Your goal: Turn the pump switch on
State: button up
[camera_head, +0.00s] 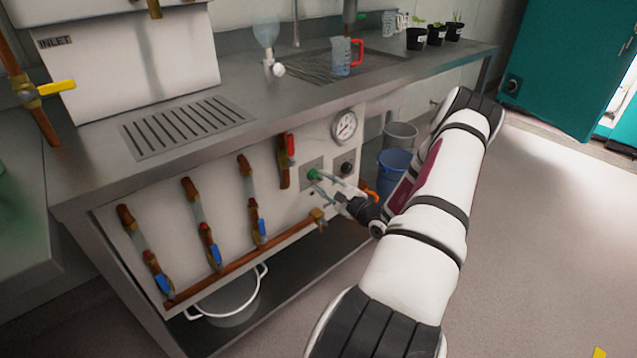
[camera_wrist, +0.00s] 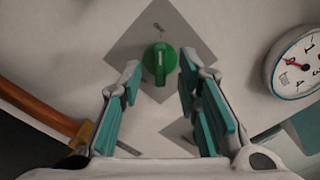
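The pump switch looks to be the green knob (camera_head: 313,174) on a grey square plate in the white panel under the counter. The green knob shows from the front in the wrist view (camera_wrist: 160,64), with its grip bar upright and a small mark above it on the plate (camera_wrist: 186,30). My gripper (camera_head: 322,184) is at the panel in front of the knob. In the wrist view my gripper (camera_wrist: 159,68) is open, with one teal-padded finger on each side of the knob and gaps between. Whether the fingertips reach past the knob's face is unclear.
A round gauge (camera_head: 344,126) and a black knob (camera_head: 346,168) sit close by on the panel. A red-handled valve (camera_head: 290,146) is to the left. Several blue-handled valves and a copper pipe (camera_head: 245,258) run along the panel. A blue bucket (camera_head: 393,165) stands behind my arm.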

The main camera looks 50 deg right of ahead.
jog(key=shift+x, duration=1.25)
jog(key=shift+c, duration=0.5)
grip_shut()
